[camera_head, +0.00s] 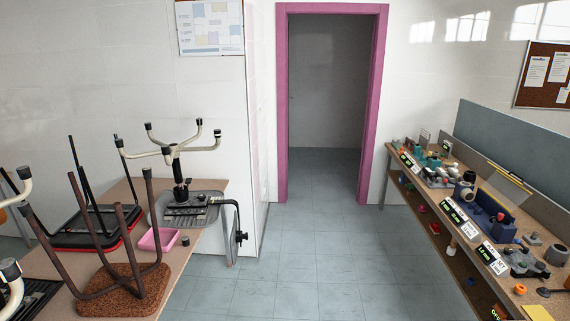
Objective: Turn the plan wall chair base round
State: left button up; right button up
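The chair base (175,150) near the wall with the plan stands upside down on the left bench. Its cream arms spread out at the top and end in dark and grey feet. Its dark column goes down to a mechanism on an upturned grey seat (205,212). A black bracket (238,232) with a knob sticks out past the bench edge. The plan (210,27) hangs on the white wall behind. Neither of my grippers is in view.
A workbench with parts (475,215) stands right. The floor (310,265) between, up to the pink doorway (282,110), is clear.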

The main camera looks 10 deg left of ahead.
aim_at(176, 148)
jog(key=i+u, duration=0.2)
jog(key=i, duration=0.25)
jog(key=i+l+u, duration=0.1)
jog(key=i+u, duration=0.15)
jog(key=i, duration=0.2)
jog(key=i+l+u, duration=0.2)
jog(key=i, duration=0.25)
jog(key=i+l+u, duration=0.25)
jog(key=i, duration=0.2)
